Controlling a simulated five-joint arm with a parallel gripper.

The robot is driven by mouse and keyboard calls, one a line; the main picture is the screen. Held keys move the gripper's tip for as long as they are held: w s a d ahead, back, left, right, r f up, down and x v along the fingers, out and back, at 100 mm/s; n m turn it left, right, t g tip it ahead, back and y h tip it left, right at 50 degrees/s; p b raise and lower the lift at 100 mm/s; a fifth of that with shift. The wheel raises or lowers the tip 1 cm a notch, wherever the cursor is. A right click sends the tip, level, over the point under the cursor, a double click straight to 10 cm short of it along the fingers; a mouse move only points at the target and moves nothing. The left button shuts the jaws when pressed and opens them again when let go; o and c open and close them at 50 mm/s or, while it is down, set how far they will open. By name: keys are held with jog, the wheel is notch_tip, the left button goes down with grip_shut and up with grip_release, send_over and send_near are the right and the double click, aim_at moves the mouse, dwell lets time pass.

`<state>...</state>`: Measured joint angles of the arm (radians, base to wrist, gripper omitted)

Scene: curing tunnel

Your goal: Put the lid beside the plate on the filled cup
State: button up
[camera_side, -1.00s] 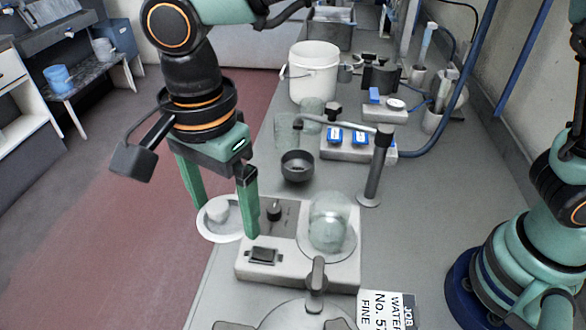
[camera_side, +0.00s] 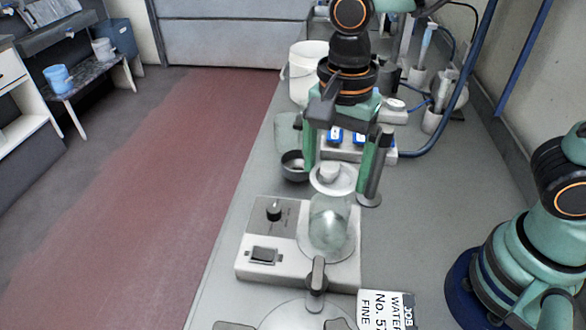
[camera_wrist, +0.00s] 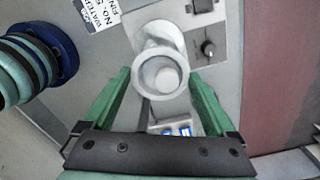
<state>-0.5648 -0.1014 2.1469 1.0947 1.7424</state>
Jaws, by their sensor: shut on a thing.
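The lid (camera_side: 329,187) is a white disc with a raised round knob. My gripper (camera_side: 339,181) is shut on it and holds it level, raised above the bench. In the wrist view the lid (camera_wrist: 141,83) lies between the two green fingers of my gripper (camera_wrist: 160,74). A clear rounded glass vessel (camera_side: 330,232) stands on the round plate of a white hotplate unit (camera_side: 258,274), below and in front of the lid. The vessel shows partly behind the lid in the wrist view (camera_wrist: 160,30). Whether it is filled is unclear.
A dark bowl (camera_side: 292,169) stands beside my left finger. A post (camera_side: 374,185) rises close by my right finger. A white bucket (camera_side: 303,80) and hoses are farther back. A label card (camera_side: 379,310) lies at the front.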

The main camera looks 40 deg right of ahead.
jog(key=shift+f, duration=2.35)
jog(key=shift+f, duration=0.55)
dwell(0.4)
jog(key=o, duration=1)
jog(key=shift+r, duration=3.55)
